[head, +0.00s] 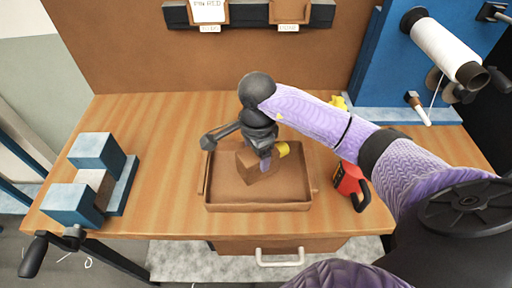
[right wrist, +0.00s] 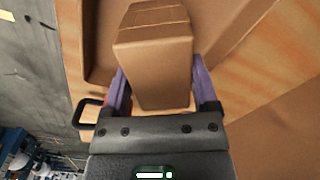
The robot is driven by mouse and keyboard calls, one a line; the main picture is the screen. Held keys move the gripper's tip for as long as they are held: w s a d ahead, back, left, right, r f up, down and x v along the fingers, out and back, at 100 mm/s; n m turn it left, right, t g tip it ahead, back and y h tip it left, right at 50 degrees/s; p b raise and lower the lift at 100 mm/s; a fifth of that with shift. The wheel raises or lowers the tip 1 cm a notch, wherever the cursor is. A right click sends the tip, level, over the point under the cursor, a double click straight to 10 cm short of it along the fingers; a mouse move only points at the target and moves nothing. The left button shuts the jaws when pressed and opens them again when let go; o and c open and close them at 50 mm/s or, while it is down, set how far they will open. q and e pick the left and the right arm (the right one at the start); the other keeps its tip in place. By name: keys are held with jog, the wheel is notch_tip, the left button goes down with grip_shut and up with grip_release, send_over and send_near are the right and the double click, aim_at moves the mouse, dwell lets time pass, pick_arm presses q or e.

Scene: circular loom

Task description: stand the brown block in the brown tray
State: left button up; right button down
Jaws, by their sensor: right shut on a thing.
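The brown tray (head: 291,199) lies on the wooden table, and part of it shows in the right wrist view (right wrist: 97,45). My right gripper (head: 264,160) is over the tray in the head view. It is shut on the brown block (head: 246,165). In the right wrist view the block (right wrist: 155,62) sits between the two purple fingers of the gripper (right wrist: 160,88). The block looks tilted in the head view. I cannot tell whether it touches the tray floor. My left gripper is not in view.
A blue vise (head: 97,152) stands at the table's left. A red tool (head: 348,181) lies right of the tray. A yellow thing (head: 283,149) shows by the gripper. A white spool (head: 447,50) is at the back right. The table between vise and tray is clear.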

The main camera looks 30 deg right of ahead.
notch_tip(320, 180, down, 2)
jog(key=shift+f+b, duration=0.2)
jog(key=shift+b, duration=0.4)
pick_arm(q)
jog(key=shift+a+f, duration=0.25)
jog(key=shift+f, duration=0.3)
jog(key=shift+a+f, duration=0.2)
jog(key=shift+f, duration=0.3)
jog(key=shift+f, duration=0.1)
pick_arm(e)
jog(key=shift+f, duration=0.1)
pick_arm(q)
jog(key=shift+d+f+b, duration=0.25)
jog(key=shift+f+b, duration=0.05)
jog(key=shift+b, duration=0.05)
pick_arm(e)
jog(key=shift+f, duration=0.3)
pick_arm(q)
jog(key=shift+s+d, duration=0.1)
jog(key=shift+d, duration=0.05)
pick_arm(e)
grip_release()
notch_tip(320, 180, up, 10)
jog(key=shift+r+p, duration=0.1)
jog(key=shift+p, duration=0.75)
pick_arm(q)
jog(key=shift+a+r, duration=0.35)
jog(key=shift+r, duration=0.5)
